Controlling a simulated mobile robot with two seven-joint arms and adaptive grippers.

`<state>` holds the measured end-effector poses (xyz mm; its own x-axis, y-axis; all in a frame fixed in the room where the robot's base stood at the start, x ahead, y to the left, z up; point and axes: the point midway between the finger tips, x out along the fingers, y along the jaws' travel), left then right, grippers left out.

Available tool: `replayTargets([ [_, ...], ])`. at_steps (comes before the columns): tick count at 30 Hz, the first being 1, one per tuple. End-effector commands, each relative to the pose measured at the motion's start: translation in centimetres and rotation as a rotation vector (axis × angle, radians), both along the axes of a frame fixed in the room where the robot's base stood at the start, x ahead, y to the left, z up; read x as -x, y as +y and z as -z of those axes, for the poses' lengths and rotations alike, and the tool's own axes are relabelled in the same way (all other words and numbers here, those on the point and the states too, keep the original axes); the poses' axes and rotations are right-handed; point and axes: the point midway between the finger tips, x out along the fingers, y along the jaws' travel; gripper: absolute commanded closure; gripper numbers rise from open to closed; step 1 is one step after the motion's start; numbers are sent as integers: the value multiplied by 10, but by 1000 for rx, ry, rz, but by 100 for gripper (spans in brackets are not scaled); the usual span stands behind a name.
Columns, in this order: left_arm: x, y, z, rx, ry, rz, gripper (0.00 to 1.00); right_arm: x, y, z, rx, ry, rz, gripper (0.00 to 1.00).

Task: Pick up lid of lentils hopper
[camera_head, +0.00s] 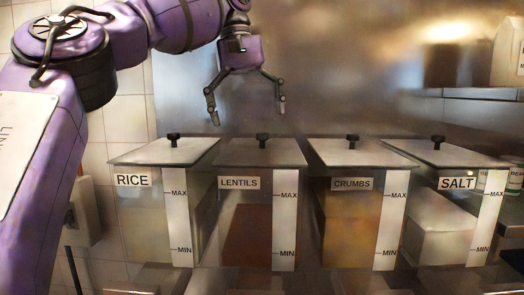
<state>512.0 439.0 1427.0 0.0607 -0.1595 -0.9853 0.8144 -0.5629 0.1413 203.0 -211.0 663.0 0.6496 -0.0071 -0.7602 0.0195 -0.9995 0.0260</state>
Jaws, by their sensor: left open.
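The lentils hopper (245,215) is a clear bin labelled LENTILS, with reddish-brown contents low inside. Its flat grey lid (285,155) lies on top, with a small black knob (262,140) in the middle. My left gripper (248,118) hangs above this lid, fingers pointing down and spread apart, empty. The fingertips are above the knob, one to its left and one to its right in the picture, and do not touch it. My right gripper is out of view.
A rice hopper (140,215) stands to the left, crumbs (350,215) and salt (440,225) hoppers to the right, each with a knobbed lid. The lids sit close together. A metal wall is behind, and a shelf (470,93) is at upper right. The space above the lids at right is clear.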

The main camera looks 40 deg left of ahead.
Motion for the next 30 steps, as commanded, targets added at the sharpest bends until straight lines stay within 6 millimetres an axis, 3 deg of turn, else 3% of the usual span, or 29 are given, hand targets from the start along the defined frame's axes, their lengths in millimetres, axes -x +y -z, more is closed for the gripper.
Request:
replayTargets([
  [12,-6,0,49,1,-1,-1,0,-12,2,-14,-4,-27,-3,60],
  [20,-7,0,52,0,-1,-2,0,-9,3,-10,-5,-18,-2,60],
  [30,-8,-1,53,1,1,-2,45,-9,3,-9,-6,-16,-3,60],
])
